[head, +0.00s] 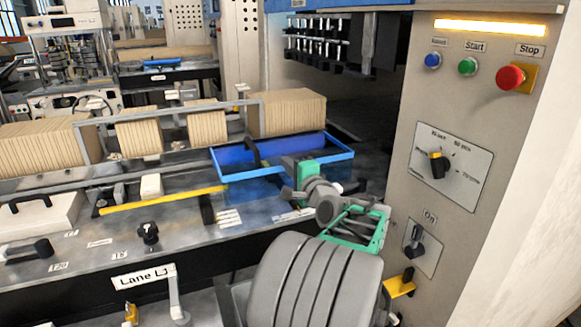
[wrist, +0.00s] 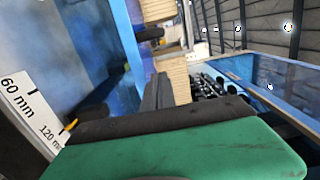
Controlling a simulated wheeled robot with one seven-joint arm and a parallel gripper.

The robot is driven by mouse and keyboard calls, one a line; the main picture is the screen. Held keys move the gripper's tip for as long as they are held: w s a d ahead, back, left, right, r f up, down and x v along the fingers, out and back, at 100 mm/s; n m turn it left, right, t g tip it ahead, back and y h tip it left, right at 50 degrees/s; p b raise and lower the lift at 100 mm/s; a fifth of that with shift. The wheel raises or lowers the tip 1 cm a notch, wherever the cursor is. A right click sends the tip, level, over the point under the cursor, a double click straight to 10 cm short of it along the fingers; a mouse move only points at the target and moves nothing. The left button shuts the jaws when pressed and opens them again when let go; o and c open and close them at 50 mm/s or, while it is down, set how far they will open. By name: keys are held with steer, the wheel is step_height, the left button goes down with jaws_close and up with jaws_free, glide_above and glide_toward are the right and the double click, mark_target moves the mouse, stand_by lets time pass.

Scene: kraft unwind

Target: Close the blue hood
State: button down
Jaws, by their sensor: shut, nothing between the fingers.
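A blue-framed hood (head: 232,175) with see-through, blue-tinted sides sits on the machine deck, right of centre in the head view. Blue surfaces also fill the left of the wrist view (wrist: 112,60). My gripper (head: 291,192), green and grey, is at the hood's front right corner and overlaps it in the picture. It is shut and empty. Its green body and dark fingers (wrist: 158,95) show in the wrist view. Contact with the hood cannot be told.
Cardboard stacks (head: 285,112) stand in a row behind a metal rail (head: 180,113). A control panel (head: 470,120) with buttons and knobs rises at the right. A blue beam (head: 335,5) crosses the top. A blue-edged clear pane (wrist: 265,85) shows right in the wrist view.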

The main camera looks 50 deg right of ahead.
mark_target(269, 168)
steer(key=w, duration=0.2)
steer(key=w+p, duration=0.1)
steer(key=w, duration=0.1)
steer(key=w+a+p, duration=0.1)
steer(key=w, duration=0.1)
steer(key=shift+w, duration=0.1)
steer(key=shift+a, duration=0.15)
